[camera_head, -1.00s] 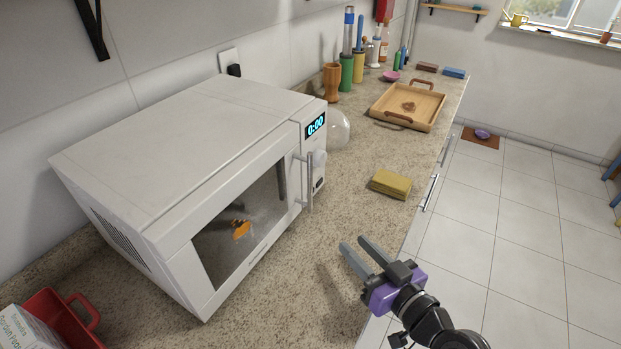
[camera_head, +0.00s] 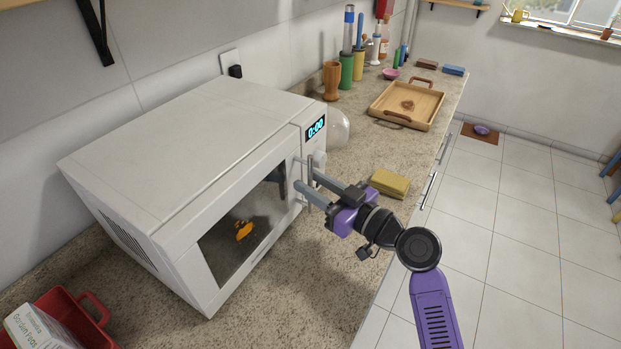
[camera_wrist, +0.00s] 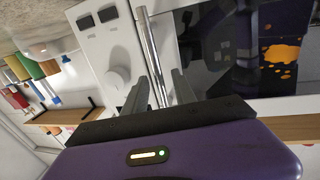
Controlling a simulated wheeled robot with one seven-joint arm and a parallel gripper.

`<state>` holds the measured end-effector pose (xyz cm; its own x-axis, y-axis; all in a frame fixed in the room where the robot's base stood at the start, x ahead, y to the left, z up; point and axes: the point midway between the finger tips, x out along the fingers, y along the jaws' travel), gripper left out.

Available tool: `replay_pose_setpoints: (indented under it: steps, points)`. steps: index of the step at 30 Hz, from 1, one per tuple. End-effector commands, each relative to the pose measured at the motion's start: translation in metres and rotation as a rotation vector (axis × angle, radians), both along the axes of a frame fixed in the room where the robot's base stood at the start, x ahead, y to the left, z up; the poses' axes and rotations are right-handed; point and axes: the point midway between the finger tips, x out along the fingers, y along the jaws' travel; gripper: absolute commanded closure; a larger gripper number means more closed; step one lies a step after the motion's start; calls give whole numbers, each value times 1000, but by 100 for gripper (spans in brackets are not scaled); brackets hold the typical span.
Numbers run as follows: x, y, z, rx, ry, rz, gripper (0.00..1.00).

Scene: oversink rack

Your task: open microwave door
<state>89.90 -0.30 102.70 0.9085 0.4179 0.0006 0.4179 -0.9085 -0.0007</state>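The white microwave (camera_head: 190,150) stands on the counter with its door (camera_head: 245,222) shut; its clock reads 0:00. A vertical silver handle (camera_head: 310,178) is on the right edge of the door. My gripper (camera_head: 305,182) is at the handle with its fingers apart. In the wrist view, the handle (camera_wrist: 150,50) runs down between the two fingertips of my gripper (camera_wrist: 160,88), and the dark door window lies to the right. I cannot tell whether either finger touches the handle. An orange shape (camera_head: 244,230) shows in the door window.
A yellow sponge-like block (camera_head: 390,183) lies just beyond my gripper. A wooden tray (camera_head: 408,105) is farther along the counter. A red container (camera_head: 75,315) stands at the near left. The counter in front of the door is clear.

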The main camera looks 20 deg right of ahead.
Motion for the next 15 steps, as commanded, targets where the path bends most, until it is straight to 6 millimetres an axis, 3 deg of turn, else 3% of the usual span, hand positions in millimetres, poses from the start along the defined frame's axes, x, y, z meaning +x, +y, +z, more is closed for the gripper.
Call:
replay_pose_setpoints:
  steps: [11,15]
  points:
    - [6,4,0,-1,0,0,67]
    - [6,3,0,-1,0,0,95]
